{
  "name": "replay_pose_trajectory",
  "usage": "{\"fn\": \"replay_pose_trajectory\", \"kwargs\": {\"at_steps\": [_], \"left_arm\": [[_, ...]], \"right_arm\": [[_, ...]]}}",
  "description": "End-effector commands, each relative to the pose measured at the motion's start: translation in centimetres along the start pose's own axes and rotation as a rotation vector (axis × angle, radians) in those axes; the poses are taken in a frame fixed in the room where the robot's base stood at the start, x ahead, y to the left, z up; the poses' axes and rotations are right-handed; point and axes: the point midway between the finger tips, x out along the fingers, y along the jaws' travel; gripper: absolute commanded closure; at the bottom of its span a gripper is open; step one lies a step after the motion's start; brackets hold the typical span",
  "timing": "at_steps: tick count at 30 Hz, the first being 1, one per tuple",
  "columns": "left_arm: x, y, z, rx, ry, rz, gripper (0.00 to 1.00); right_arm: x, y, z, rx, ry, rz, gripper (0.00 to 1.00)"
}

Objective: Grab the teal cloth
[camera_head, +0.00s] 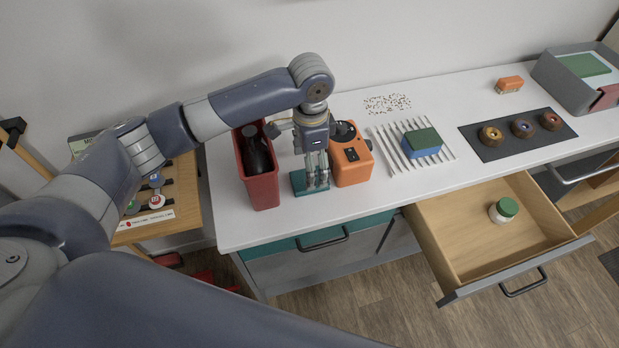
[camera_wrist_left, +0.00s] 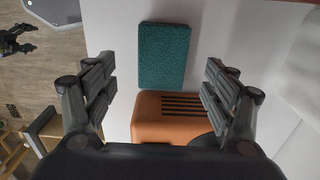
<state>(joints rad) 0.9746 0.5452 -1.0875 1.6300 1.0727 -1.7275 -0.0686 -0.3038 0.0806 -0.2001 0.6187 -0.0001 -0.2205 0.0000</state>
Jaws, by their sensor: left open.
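The teal cloth (camera_head: 299,182) lies flat on the white worktop, between the red bin and the orange machine. It shows as a textured teal rectangle in the left wrist view (camera_wrist_left: 164,55). My left gripper (camera_head: 318,184) points down over the cloth, and its fingers hide part of it in the head view. In the wrist view its fingers (camera_wrist_left: 160,85) are spread wide, with nothing between them touching either finger. The cloth lies ahead of and between the fingertips there. My right gripper is not in view.
A red bin (camera_head: 262,190) holding a dark object stands left of the cloth. An orange machine (camera_head: 352,172) stands close at its right. A white rack (camera_head: 385,143) carries a blue-green sponge (camera_head: 422,145). An open drawer (camera_head: 455,225) holds a green-lidded jar (camera_head: 503,210).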

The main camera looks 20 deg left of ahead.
Motion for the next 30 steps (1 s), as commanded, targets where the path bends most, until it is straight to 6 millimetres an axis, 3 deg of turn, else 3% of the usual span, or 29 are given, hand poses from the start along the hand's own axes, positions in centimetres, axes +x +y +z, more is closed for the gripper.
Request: {"fn": "replay_pose_trajectory", "kwargs": {"at_steps": [12,20,26,30], "left_arm": [[5.0,-0.3,0.1,0.000,0.000,0.000,0.22],[5.3,-0.3,0.1,0.000,0.001,-0.001,0.22],[5.2,-0.3,0.1,0.000,0.001,-0.001,0.66],[5.2,-0.3,0.1,0.000,0.001,-0.001,0.66]], "right_arm": [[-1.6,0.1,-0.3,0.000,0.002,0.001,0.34],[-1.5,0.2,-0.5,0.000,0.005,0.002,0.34],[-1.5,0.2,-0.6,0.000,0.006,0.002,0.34],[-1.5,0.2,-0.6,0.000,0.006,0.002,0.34]]}}
